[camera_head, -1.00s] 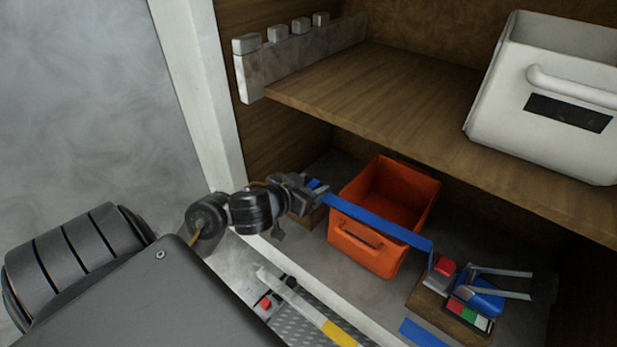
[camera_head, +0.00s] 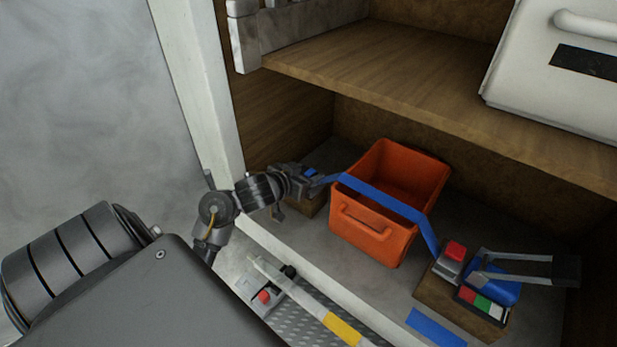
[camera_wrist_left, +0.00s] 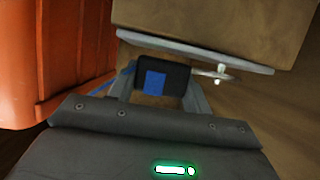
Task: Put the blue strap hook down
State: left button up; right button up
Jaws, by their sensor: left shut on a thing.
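My left gripper (camera_head: 316,181) is at the left end of the lower shelf and shut on the blue strap hook. In the left wrist view the hook (camera_wrist_left: 164,79) is a dark block with a blue patch, held between the two fingers (camera_wrist_left: 163,85). The blue strap (camera_head: 385,197) runs from the gripper across the open top of the orange crate (camera_head: 372,236) to a ratchet unit (camera_head: 497,287) on a wooden block at the right. A wooden block (camera_head: 306,203) sits just under the gripper. Contact between hook and block cannot be told. My right gripper is not in view.
A white bin (camera_head: 560,95) stands on the upper wooden shelf (camera_head: 430,90). A white post (camera_head: 196,90) borders the opening on the left. A loose blue strap piece (camera_head: 436,327) lies at the front right. A small control box with a red button (camera_head: 264,296) sits below the shelf edge.

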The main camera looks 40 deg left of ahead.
pick_arm(q)
jog(key=shift+f, duration=0.3)
jog(key=shift+f, duration=0.1)
jog(key=o, duration=1.1)
jog(key=shift+s+r, duration=0.1)
jog(key=shift+r, duration=0.15)
jog(key=p+v, duration=0.3)
jog(key=v, duration=0.9)
jog(key=shift+f, duration=0.15)
